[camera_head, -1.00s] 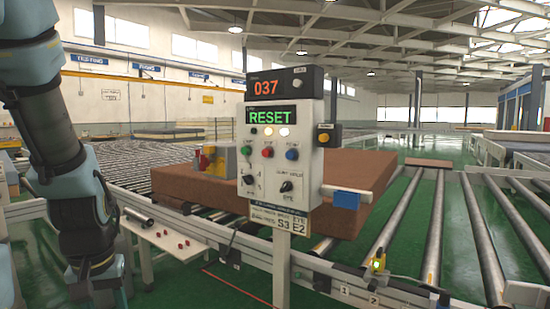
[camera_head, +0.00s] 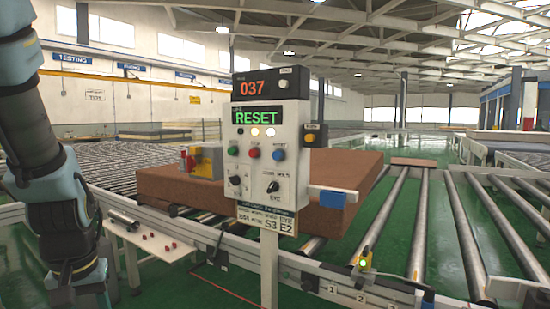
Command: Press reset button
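A grey control box (camera_head: 289,182) stands on a post in the middle of the view. Its top display reads 037 in orange, and a green RESET sign (camera_head: 257,117) is lit below it. Under two lit lamps are a green button (camera_head: 233,151), a red button (camera_head: 254,152) and a blue button (camera_head: 278,154); the small labels over them are hard to read. Two black knobs sit lower. A yellow button (camera_head: 309,138) is on a small box at the right side. My arm is at the left edge; my gripper is out of view.
A brown mattress (camera_head: 350,190) lies on the rollers behind the box, with a yellow and red device (camera_head: 203,162) on it. A white shelf (camera_head: 150,243) with small red parts juts out at left. Roller conveyors (camera_head: 430,215) run at right. Green floor shows at the lower left.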

